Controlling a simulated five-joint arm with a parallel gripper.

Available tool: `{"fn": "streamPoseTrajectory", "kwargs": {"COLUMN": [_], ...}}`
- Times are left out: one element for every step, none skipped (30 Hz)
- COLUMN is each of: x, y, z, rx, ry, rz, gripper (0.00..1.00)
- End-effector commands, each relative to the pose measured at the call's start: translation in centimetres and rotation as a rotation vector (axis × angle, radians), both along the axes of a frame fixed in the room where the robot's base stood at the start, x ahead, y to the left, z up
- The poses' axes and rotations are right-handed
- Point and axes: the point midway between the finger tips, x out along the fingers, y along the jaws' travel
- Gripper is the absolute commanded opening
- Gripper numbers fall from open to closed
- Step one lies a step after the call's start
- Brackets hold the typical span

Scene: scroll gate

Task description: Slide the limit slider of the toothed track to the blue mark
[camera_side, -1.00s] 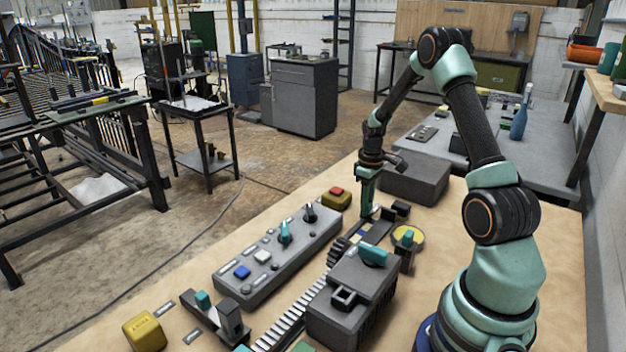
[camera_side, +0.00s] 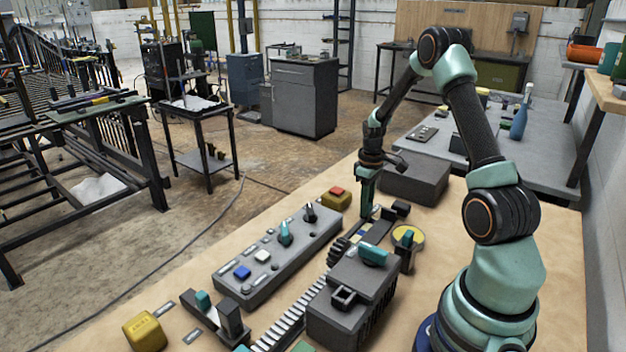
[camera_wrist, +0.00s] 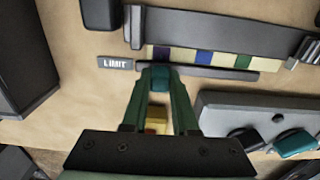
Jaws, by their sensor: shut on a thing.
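The limit slider shows as a teal knob (camera_wrist: 158,79) in the wrist view, on a thin dark rail beside a strip of coloured marks. It sits level with the purple mark (camera_wrist: 161,53). The blue mark (camera_wrist: 204,58) is to its right, and the green mark (camera_wrist: 243,61) is farther right. My gripper (camera_wrist: 159,82) is shut on the knob, one finger on each side. In the side view my gripper (camera_side: 367,214) points down at the far end of the toothed track (camera_side: 290,322). The knob is hidden there by the fingers.
A label reading LIMIT (camera_wrist: 115,63) lies left of the knob. A grey control panel (camera_side: 275,262) with knobs and buttons stands left of the track. A dark grey housing (camera_side: 345,310) stands right of it. A yellow box with a red button (camera_side: 336,198) is close left of my gripper.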

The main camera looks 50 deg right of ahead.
Motion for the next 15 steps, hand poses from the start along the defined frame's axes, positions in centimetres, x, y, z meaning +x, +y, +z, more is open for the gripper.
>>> {"fn": "streamPoseTrajectory", "kwargs": {"x": [0.0, 0.0, 0.0, 0.0, 0.0, 0.0, 0.0, 0.0, 0.1, 0.0, 0.1, 0.0, 0.1, 0.1, 0.1], "y": [0.0, 0.0, 0.0, 0.0, 0.0, 0.0, 0.2, 0.5, 1.0, 1.6, 2.1, 2.9, 3.5, 4.1, 4.7], "z": [0.1, 0.1, 0.1, 0.1, 0.1, 0.1, 0.1, 0.1, 0.1, 0.1, 0.1, 0.1, 0.1, 0.1, 0.1], "rx": [0.0, 0.0, 0.0, 0.0, 0.0, 0.0, 0.0, 0.0, 0.0, 0.0, 0.0, 0.001, 0.0, 0.0, 0.001], "ry": [0.0, 0.0, 0.0, 0.0, 0.0, 0.0, 0.0, 0.0, 0.0, 0.0, 0.0, 0.001, 0.0, 0.0, 0.001], "rz": [-0.001, -0.001, -0.001, -0.001, -0.001, -0.001, 0.0, 0.001, 0.003, 0.003, 0.003, 0.005, 0.004, 0.005, 0.005], "gripper": [0.0, 0.0, 0.0, 0.0, 0.0, 0.0, 0.0, 0.0, 0.0, 0.0, 0.0, 0.0, 0.0, 0.0, 0.0]}}
